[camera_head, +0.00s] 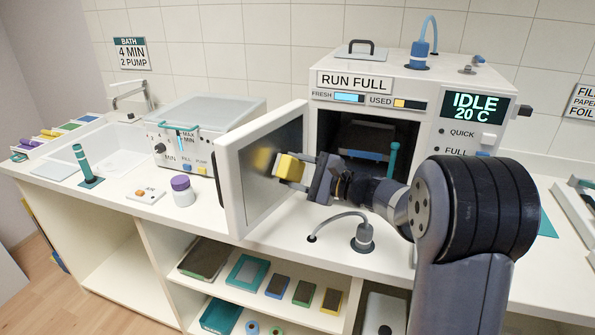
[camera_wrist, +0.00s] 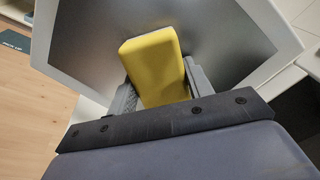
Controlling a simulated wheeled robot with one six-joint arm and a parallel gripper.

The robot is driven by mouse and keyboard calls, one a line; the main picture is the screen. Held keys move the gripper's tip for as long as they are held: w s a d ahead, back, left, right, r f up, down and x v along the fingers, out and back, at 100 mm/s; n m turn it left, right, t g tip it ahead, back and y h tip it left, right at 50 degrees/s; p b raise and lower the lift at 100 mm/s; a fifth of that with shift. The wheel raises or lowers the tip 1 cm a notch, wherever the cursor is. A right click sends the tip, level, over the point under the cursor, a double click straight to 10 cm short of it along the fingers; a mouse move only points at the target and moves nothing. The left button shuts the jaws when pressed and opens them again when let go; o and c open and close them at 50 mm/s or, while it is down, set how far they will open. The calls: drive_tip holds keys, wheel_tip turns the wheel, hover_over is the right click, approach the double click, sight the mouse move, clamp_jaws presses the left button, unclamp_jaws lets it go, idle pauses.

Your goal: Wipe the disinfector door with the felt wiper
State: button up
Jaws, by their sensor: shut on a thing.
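The disinfector (camera_head: 462,75) stands on the counter with its door (camera_head: 232,190) swung open toward the front left. The door's dark inner panel faces my gripper. My gripper (camera_head: 308,172) is shut on a yellow block (camera_head: 288,167), which looks like the felt wiper, and holds it in front of the panel. In the wrist view the yellow wiper (camera_wrist: 153,60) sits between the fingers, with the grey door panel (camera_wrist: 90,50) behind it. A faint yellow reflection shows on the panel. I cannot tell whether the wiper touches the panel.
A bath unit (camera_head: 185,140), a purple-capped jar (camera_head: 182,190) and a teal brush-like tool (camera_head: 86,168) stand left of the door. A curved tap (camera_head: 362,238) rises below my arm. Shelves underneath hold several coloured blocks (camera_head: 303,292). The disinfector's display reads IDLE 20 C.

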sight(289, 174)
drive_tip(key=shift+s+a+b, duration=0.65)
drive_tip(key=shift+s, duration=0.3)
drive_tip(key=shift+s+a+b, duration=0.65)
drive_tip(key=shift+s+b, duration=0.05)
drive_tip(key=shift+s, duration=0.2)
drive_tip(key=shift+s+a+b, duration=0.65)
drive_tip(key=shift+s, duration=0.3)
drive_tip(key=shift+s+a+r, duration=0.1)
drive_tip(key=shift+s, duration=0.05)
drive_tip(key=shift+r, duration=0.35)
drive_tip(key=shift+w+d, duration=0.25)
drive_tip(key=shift+w, duration=0.35)
drive_tip(key=shift+w+d, duration=0.3)
drive_tip(key=shift+w, duration=0.3)
drive_tip(key=shift+w+d, duration=0.25)
drive_tip(key=shift+w, duration=0.35)
drive_tip(key=shift+w+d+p, duration=0.2)
drive_tip(key=shift+w+d, duration=0.45)
drive_tip(key=shift+w, duration=0.3)
drive_tip(key=shift+w+d+p, duration=0.25)
drive_tip(key=shift+w+d, duration=0.35)
drive_tip(key=shift+w, duration=0.35)
drive_tip(key=shift+w+d+p, duration=0.2)
drive_tip(key=shift+w+d, duration=0.45)
drive_tip(key=shift+w, duration=0.3)
drive_tip(key=shift+s+b, duration=0.1)
drive_tip(key=shift+b, duration=0.2)
